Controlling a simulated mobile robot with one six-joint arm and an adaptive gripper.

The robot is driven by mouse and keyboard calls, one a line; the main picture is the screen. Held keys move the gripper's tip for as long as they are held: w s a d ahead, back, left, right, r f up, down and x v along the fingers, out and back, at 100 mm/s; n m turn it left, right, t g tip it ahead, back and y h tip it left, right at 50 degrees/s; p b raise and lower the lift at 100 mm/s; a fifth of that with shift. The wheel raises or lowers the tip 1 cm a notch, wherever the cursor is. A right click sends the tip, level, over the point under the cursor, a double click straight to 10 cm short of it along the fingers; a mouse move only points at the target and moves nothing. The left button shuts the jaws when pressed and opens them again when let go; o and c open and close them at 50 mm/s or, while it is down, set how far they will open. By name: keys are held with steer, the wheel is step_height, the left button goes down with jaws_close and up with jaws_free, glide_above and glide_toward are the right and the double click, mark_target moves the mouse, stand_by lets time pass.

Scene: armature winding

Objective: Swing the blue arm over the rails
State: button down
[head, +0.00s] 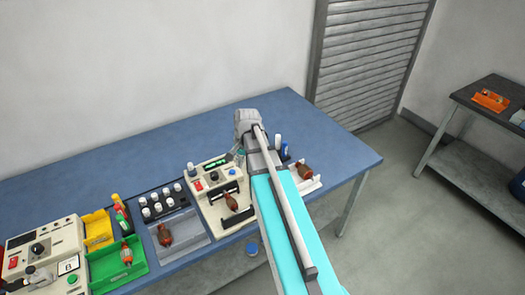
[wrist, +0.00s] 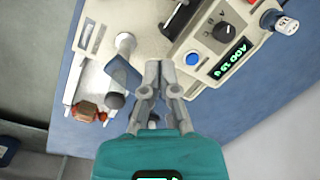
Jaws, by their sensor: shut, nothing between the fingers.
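A blue piece, which looks like the blue arm (wrist: 122,74), shows in the wrist view on the cream stand, beside a grey post (wrist: 125,42). In the head view a small blue part (head: 284,150) shows just right of my arm. Pale rails (wrist: 76,78) run along the left of the stand in the wrist view; a light rail edge (head: 309,189) shows in the head view. My gripper (wrist: 155,74) is shut and empty, its fingertips just right of the blue piece. I cannot tell if they touch. In the head view my arm hides much of the stand.
A tester (wrist: 225,35) with a dial, blue button and green display is close right of my fingers. A copper armature (head: 305,172) lies at the stand's right. Trays and a second machine (head: 45,250) fill the table's left front. The back of the blue table (head: 130,150) is clear.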

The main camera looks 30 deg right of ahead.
steer(key=w+d+m, duration=0.1)
steer(key=d, duration=0.2)
steer(key=d+r+m, duration=0.1)
steer(key=d+m, duration=0.1)
steer(key=d, duration=0.1)
steer(key=w+d+m+y, duration=0.1)
steer(key=d+m, duration=0.1)
steer(key=d, duration=0.1)
steer(key=shift+w+r+p, duration=0.35)
steer(key=shift+p, duration=0.05)
steer(key=d+r+m+t+y, duration=0.1)
steer(key=d+m, duration=0.5)
steer(key=d, duration=0.5)
steer(key=shift+w, duration=0.15)
steer(key=shift+f, duration=0.15)
steer(key=w+a+f+b, duration=0.2)
steer(key=a+f+b, duration=0.5)
steer(key=f+b, duration=0.2)
steer(key=shift+w, duration=0.35)
steer(key=shift+w+a, duration=0.15)
steer(key=shift+a, duration=0.2)
